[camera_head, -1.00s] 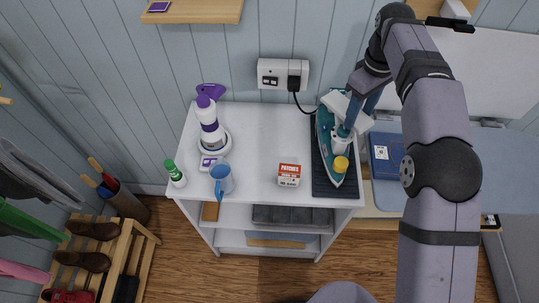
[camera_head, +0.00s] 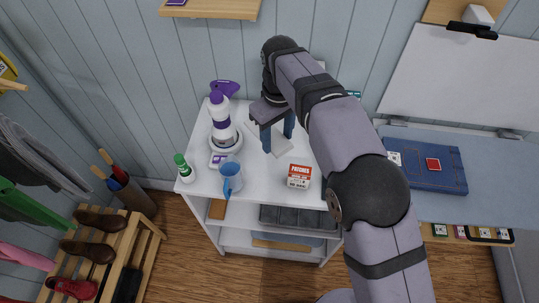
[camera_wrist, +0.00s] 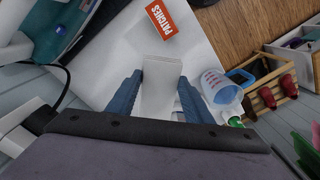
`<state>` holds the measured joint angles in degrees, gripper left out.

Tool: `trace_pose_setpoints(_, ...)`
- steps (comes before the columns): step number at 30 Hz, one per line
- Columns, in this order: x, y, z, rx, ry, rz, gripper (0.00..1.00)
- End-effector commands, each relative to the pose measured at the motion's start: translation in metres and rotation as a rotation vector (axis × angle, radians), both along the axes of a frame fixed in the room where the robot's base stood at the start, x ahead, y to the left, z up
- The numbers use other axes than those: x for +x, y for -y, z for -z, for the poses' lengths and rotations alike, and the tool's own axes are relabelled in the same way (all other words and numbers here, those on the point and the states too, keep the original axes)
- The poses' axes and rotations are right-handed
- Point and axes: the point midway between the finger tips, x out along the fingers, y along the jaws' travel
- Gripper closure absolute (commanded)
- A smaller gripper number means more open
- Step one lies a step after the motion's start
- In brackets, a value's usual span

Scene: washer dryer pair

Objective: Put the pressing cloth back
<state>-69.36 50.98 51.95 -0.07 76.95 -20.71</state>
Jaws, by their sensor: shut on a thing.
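My gripper (camera_head: 277,138) points down over the middle of the white cabinet top (camera_head: 262,172). It is shut on a pale, flat, folded thing (camera_wrist: 162,82), which looks like the pressing cloth. In the head view the pale cloth (camera_head: 284,146) shows around the blue fingers, its colour close to the cabinet top. In the wrist view it lies between the two fingers (camera_wrist: 160,95). Whether it touches the surface I cannot tell.
A red and white patches box (camera_head: 299,176) stands just right of the gripper. A purple-topped bottle (camera_head: 220,112), blue jug (camera_head: 231,177) and green-capped bottle (camera_head: 184,168) stand left. The iron (camera_wrist: 72,22) is mostly behind my arm. A blue folded garment (camera_head: 430,168) lies far right.

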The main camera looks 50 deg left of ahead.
Motion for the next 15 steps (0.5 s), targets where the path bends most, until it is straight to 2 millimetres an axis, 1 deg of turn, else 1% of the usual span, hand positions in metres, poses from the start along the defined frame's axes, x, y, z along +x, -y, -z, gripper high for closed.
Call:
trace_pose_setpoints(4,0.0,0.001,0.013,-0.005,-0.002,0.0,0.76)
trace_pose_setpoints(12,0.0,0.001,0.051,-0.004,-0.001,0.0,0.76)
trace_pose_setpoints(15,0.001,0.001,0.059,-0.002,-0.001,0.0,0.76)
